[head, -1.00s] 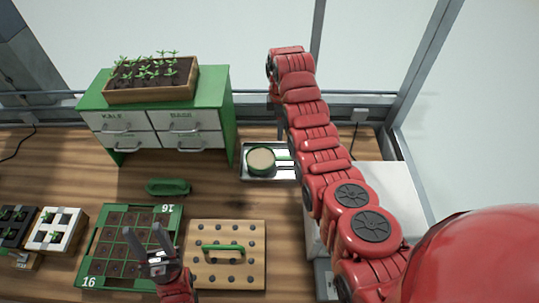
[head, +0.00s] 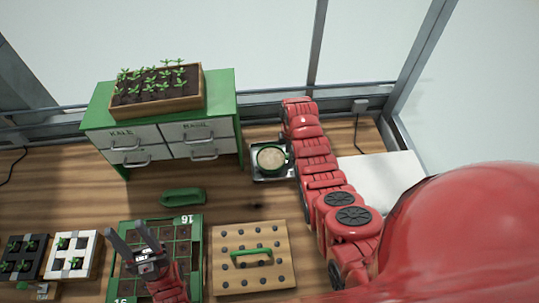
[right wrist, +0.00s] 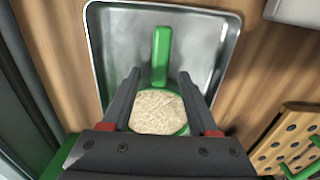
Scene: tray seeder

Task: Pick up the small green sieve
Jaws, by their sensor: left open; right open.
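The small green sieve (head: 271,158) is round, with pale grainy material inside, and sits in a shallow metal tray (head: 258,177). In the right wrist view the sieve (right wrist: 157,111) lies below the fingers, its green handle (right wrist: 161,55) pointing up the picture. My right gripper (right wrist: 160,75) is open, one finger to each side of the sieve near where the handle joins the bowl. I cannot tell the exact height gap. In the head view my right arm hides the handle and gripper. My left gripper (head: 129,233) is open and empty above the green seedling tray (head: 197,250).
A green drawer cabinet (head: 222,108) bearing a wooden seedling box (head: 155,107) stands at the back left. A perforated wooden board with a green handle (head: 225,275) and a green brush-like object (head: 183,196) lie on the table. A white surface (head: 380,178) is at right.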

